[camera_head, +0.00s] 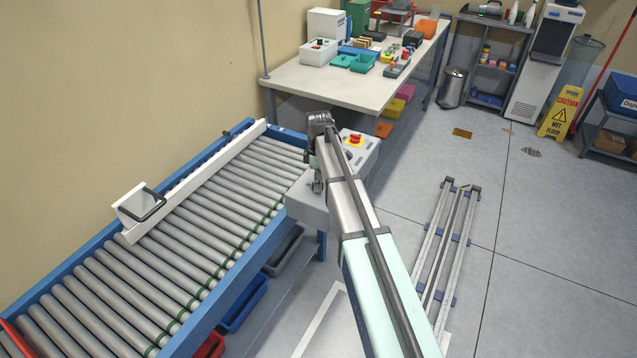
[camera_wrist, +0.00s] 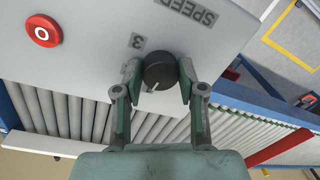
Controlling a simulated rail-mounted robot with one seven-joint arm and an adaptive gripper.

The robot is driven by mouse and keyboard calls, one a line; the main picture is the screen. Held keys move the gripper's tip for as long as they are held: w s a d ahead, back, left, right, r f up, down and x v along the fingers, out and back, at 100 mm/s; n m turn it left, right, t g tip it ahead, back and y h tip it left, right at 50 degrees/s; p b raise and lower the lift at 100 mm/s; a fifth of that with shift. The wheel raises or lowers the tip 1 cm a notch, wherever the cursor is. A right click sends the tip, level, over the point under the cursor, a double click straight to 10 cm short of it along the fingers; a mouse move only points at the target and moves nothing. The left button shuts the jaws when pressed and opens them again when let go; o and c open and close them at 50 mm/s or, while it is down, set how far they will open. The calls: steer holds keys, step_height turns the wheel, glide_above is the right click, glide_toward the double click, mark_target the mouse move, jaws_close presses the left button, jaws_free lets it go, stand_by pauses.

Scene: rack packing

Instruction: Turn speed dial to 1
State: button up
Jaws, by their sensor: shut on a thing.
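The speed dial (camera_wrist: 159,71) is a round black knob with a white pointer line, on the face of a grey control box (camera_wrist: 95,75). In the wrist view the pointer faces the lower left of the picture. A "SPEED" label (camera_wrist: 187,10) and a "3" mark (camera_wrist: 136,41) show beside it; no other number is visible. My gripper (camera_wrist: 160,78) has one finger on each side of the dial and is shut on it. In the head view my gripper (camera_head: 317,185) is at the control box (camera_head: 306,205), and my arm hides the dial.
A red "O" button (camera_wrist: 43,31) is on the same face. A workbench (camera_head: 345,90) stands behind.

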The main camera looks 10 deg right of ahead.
steer(key=shift+n, duration=0.6)
steer(key=o, duration=1.1)
steer(key=shift+o, duration=0.2)
step_height(320, 180, up, 12)
steer(key=shift+w, duration=0.4)
